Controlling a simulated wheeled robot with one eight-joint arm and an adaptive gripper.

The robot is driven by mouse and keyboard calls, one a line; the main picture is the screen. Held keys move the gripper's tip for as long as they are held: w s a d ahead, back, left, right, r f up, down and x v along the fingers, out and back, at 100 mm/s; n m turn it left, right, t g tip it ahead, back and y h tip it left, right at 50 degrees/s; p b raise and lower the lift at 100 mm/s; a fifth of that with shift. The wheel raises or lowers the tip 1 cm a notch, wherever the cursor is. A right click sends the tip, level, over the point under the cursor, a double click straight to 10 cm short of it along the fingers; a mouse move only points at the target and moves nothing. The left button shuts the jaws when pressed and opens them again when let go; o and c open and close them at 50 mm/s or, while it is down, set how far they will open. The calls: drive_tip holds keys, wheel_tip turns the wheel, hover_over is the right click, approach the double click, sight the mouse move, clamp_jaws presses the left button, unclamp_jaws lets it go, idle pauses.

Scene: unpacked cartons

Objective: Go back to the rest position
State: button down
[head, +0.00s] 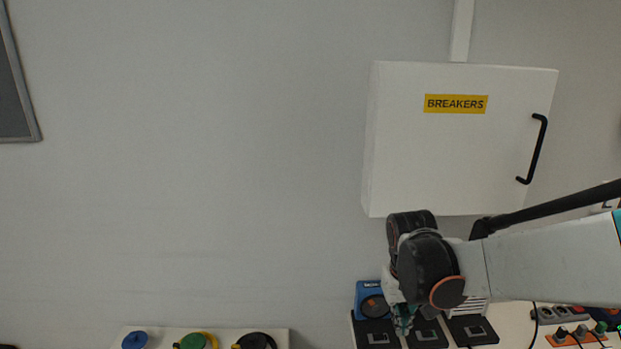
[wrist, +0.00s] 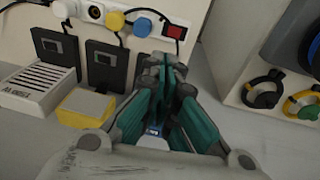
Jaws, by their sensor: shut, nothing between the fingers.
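My gripper (wrist: 166,75) is in the middle of the wrist view, with its teal fingers closed together and nothing between them. In the head view my gripper (head: 403,318) points down at the lower right, in front of the bench with black switch plates, partly hidden by my wrist. A blue device (head: 369,297) stands just left of it in the head view. I cannot tell whether the fingers touch anything.
A closed white breaker cabinet (head: 460,140) with a black handle hangs above my arm. A white panel (head: 205,337) with coloured round parts is at the lower left. A white vented box (wrist: 36,85) and a yellow-and-white block (wrist: 85,107) lie left of my gripper.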

drive_tip(key=s+r+t+y, duration=0.1)
drive_tip(key=s+r+t, duration=0.5)
drive_tip(key=s, duration=0.9)
wheel_tip(320, 180, up, 3)
drive_tip(key=shift+a+r, duration=0.15)
drive_tip(key=shift+a, duration=0.25)
